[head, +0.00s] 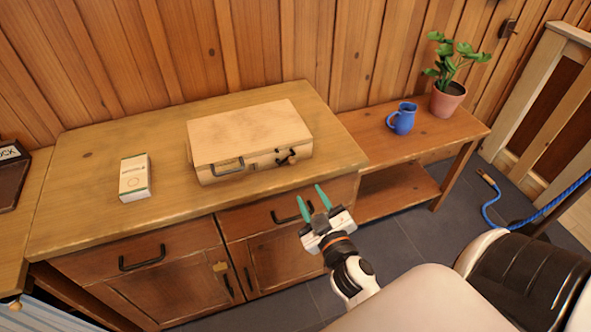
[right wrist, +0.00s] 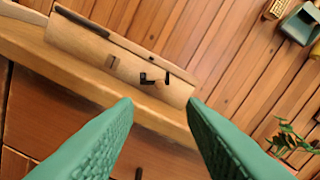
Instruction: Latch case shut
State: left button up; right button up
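A pale wooden case (head: 248,130) lies on the cabinet top with its lid down. A dark handle (head: 227,167) is on its front, left of the middle. A black latch (head: 287,157) is near the front right corner; I cannot tell whether it is fastened. The right wrist view shows the case front (right wrist: 128,67) and the black latch (right wrist: 153,78) beyond the fingers. My right gripper (head: 314,199) is open and empty, in front of and below the case's right end, apart from it. Its green fingers (right wrist: 160,108) are spread wide. My left gripper is out of view.
A white box (head: 135,178) stands left of the case on the cabinet top (head: 88,205). A lower shelf at the right holds a blue jug (head: 402,119) and a potted plant (head: 447,98). Cabinet drawer handles (head: 142,258) stick out below. A plank wall is behind.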

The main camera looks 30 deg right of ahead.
aim_at(293, 163)
jog(key=p+x, duration=0.1)
jog(key=x, duration=1)
jog(key=shift+a, duration=0.1)
jog(key=shift+s, duration=0.1)
jog(key=shift+c, duration=0.5)
grip_shut()
